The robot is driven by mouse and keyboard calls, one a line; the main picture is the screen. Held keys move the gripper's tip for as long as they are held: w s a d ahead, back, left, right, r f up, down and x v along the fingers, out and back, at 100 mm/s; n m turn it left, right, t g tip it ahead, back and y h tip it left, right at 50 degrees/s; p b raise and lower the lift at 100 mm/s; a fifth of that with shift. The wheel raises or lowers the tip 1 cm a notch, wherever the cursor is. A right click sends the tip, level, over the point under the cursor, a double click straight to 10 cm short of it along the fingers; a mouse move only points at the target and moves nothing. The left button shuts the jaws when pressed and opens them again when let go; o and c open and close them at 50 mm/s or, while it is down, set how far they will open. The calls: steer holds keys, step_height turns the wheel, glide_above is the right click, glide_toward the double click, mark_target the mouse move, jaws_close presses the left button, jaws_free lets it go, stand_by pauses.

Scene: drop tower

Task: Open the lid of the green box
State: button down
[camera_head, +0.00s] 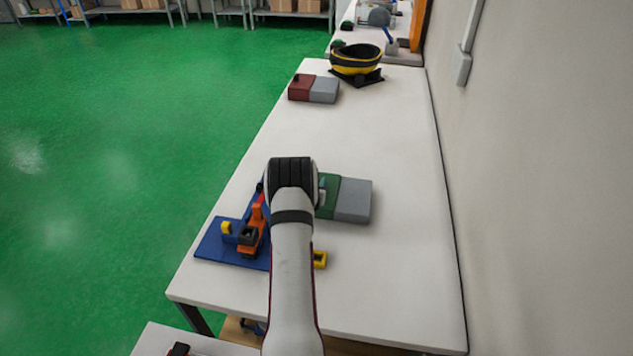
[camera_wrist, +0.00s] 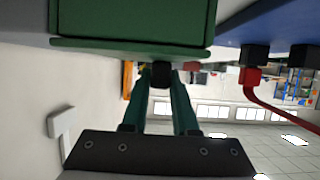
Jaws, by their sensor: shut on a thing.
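The green box (camera_wrist: 135,22) fills the top of the wrist view. In the head view its green part (camera_head: 331,190) lies beside a grey part (camera_head: 354,200), just right of my arm. A small black knob (camera_wrist: 161,79) sits at the green box's near edge. My gripper (camera_wrist: 162,72) has its two teal fingers shut on this knob. In the head view my arm hides the fingers and the knob. I see no clear gap under the lid, and I cannot tell whether it has shifted.
A blue board (camera_head: 217,246) with orange and yellow parts lies left of my arm. A red and grey box (camera_head: 301,88) and a yellow-black bowl (camera_head: 356,58) stand farther back. The table (camera_head: 408,150) is clear between; a wall runs along its right.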

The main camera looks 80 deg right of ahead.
mark_target(343, 193)
stand_by(0.8)
steer(key=s, duration=0.7)
steer(key=shift+s, duration=0.4)
steer(key=c, duration=0.7)
jaws_free()
steer(key=v, duration=1.5)
steer(key=shift+a+r, duration=0.1)
steer(key=shift+a, duration=0.3)
